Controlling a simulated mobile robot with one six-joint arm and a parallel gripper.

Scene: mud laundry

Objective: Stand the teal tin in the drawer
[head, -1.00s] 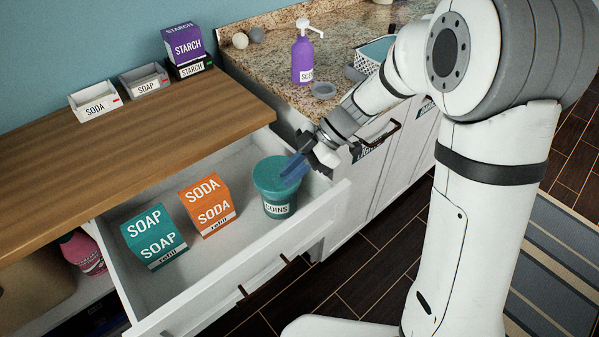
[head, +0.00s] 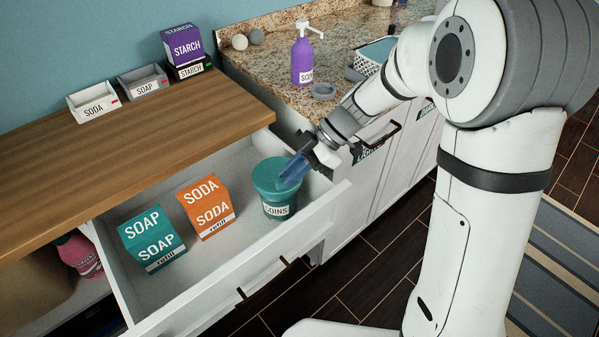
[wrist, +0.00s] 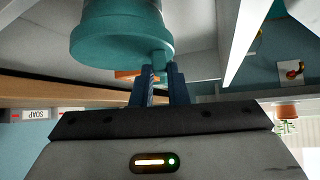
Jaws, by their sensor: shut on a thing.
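The teal tin (head: 272,187), labelled COINS, is upright inside the open drawer (head: 205,270), at its right end. Whether its base touches the drawer floor is hard to tell. My gripper (head: 291,176) reaches it from the upper right, with blue fingers at the lid's edge. In the wrist view, which looks upside down, the tin (wrist: 115,40) shows its wide rim, and my gripper (wrist: 159,80) is shut on a small teal tab at the rim.
A teal SOAP box (head: 150,240) and an orange SODA box (head: 206,207) stand left of the tin in the drawer. The wooden counter (head: 120,150) overhangs the drawer's back. A granite counter (head: 285,85) with a purple pump bottle (head: 303,60) lies behind my arm.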

